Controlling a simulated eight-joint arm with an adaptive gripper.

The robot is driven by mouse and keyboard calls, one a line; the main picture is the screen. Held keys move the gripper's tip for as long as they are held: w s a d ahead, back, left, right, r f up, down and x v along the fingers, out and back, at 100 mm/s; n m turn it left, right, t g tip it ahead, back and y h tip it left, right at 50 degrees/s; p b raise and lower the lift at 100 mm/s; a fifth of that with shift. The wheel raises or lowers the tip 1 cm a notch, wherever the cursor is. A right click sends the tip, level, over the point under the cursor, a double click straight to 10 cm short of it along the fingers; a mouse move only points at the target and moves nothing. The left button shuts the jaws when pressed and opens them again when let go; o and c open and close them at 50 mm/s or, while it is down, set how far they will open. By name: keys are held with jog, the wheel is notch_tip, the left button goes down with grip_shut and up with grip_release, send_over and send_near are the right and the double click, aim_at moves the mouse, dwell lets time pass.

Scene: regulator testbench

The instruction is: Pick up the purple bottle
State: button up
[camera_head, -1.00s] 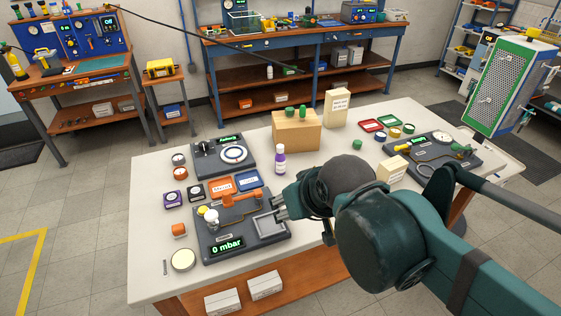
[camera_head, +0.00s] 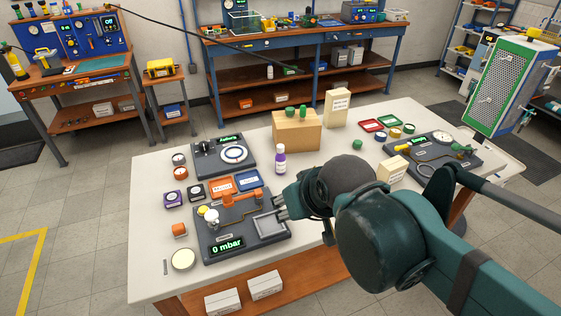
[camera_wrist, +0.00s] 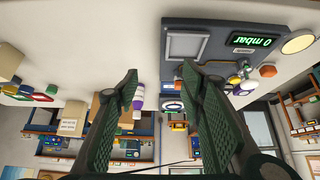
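The purple bottle (camera_head: 281,161) stands upright on the white table in the head view, in front of the cardboard box. It has a white cap and a white label band. My gripper (camera_head: 281,204) is in front of it and apart from it, above the edge of the grey gauge panel. In the wrist view the purple bottle (camera_wrist: 138,98) shows between my two fingers, beyond their tips and nearer the left finger. My gripper (camera_wrist: 160,73) is open, with a wide empty gap between the fingertips.
The panel with the "0 mbar" display (camera_head: 240,235) lies left of my gripper. A cardboard box (camera_head: 297,133) with green objects on top stands behind the bottle. A pump panel (camera_head: 223,157) lies to the bottle's left.

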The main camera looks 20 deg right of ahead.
jog(key=shift+w, duration=0.1)
notch_tip(320, 180, up, 4)
jog(key=n+h+p, duration=1.1)
jog(key=n+h, duration=0.1)
jog(key=n, duration=1.2)
send_over(280, 157)
jog(key=a, duration=0.2)
jog(key=shift+f+g, duration=0.1)
jog(key=shift+g, duration=0.3)
jog(key=shift+f, duration=0.15)
jog(key=shift+f+b, duration=0.4)
jog(key=shift+f, duration=1.25)
jog(key=shift+f, duration=0.15)
